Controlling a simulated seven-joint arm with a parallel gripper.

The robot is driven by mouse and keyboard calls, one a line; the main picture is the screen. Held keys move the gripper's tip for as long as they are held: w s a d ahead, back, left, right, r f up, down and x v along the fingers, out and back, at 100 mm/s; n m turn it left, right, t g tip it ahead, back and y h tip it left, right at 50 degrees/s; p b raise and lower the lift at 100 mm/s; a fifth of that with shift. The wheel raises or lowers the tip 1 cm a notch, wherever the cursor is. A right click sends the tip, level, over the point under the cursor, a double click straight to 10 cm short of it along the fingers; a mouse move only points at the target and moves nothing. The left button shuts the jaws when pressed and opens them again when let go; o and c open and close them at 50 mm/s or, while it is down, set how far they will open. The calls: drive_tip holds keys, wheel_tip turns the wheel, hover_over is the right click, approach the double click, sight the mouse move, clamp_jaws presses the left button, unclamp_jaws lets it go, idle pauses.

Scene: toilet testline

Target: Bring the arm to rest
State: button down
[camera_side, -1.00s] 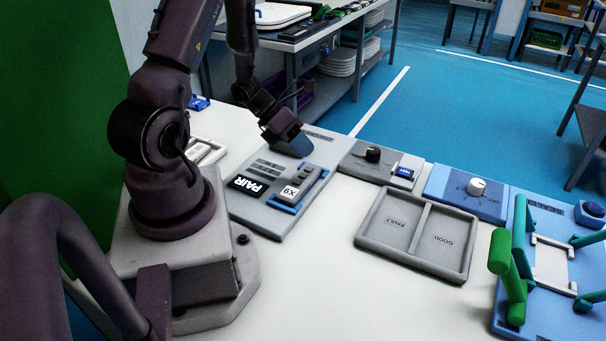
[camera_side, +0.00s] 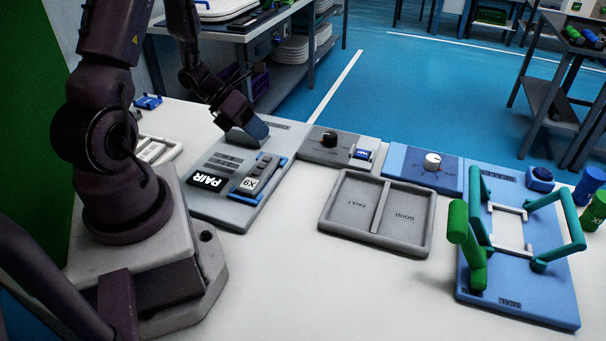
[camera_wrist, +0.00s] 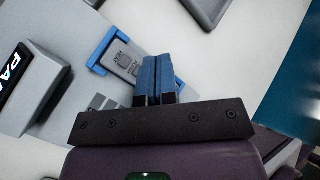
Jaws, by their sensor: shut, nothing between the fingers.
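My gripper (camera_side: 248,133) is over the far part of the grey pairing panel (camera_side: 225,215), behind its remote-like unit. In the wrist view my gripper (camera_wrist: 160,62) shows two blue fingers pressed together with nothing between them. A grey remote marked X9 (camera_side: 250,183) lies in a blue holder on the panel; it also shows in the wrist view (camera_wrist: 120,60), left of the fingers. A black PAIR display (camera_side: 207,181) sits beside it. I cannot tell whether the fingertips touch the panel.
A grey tray with FAULT and GOOD compartments (camera_side: 378,241) lies empty at mid-table. Knob units (camera_side: 330,140) (camera_side: 432,161) line the back edge. A blue fixture (camera_side: 515,285) with green handles stands at right. The white table front (camera_side: 330,300) is clear.

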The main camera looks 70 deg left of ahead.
drive_tip(key=shift+m, duration=0.3)
drive_tip(key=s+d+r+n+y, duration=0.1)
drive_tip(key=s+d+r+n, duration=0.1)
drive_tip(key=d+r+n, duration=0.4)
drive_tip(key=s+d+r+n+g+y, duration=0.1)
drive_tip(key=d+r+n, duration=0.5)
drive_tip(key=n, duration=1.1)
drive_tip(key=s+d+r+n+g+y, duration=0.1)
drive_tip(key=s+d+r+n+y, duration=0.2)
drive_tip(key=d+r+n, duration=0.3)
wheel_tip(320, 180, up, 6)
drive_tip(key=n, duration=0.5)
drive_tip(key=shift+d+f, duration=0.15)
drive_tip(key=shift+f, duration=0.1)
